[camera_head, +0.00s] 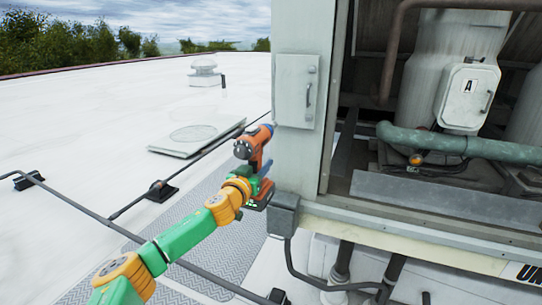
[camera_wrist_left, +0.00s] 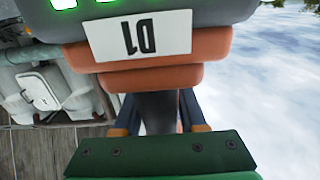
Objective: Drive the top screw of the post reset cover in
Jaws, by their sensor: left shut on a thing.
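My left gripper (camera_head: 250,177) is shut on the handle of an orange and dark drill (camera_head: 250,147). The drill is held upright beside the left side of the cabinet's corner post (camera_head: 297,158), its nose pointing away towards the upper right. In the left wrist view the fingers (camera_wrist_left: 158,118) close around the dark handle, below the drill's base with an upside-down "D1" label (camera_wrist_left: 139,36). A pale grey cover (camera_head: 293,92) with a small handle sits high on the post, above and right of the drill. Its screws are too small to make out clearly. My right gripper is not in view.
A grey junction box (camera_head: 284,214) with a cable hangs below the post. Cables cross the white roof (camera_head: 90,130) at left, which is mostly clear.

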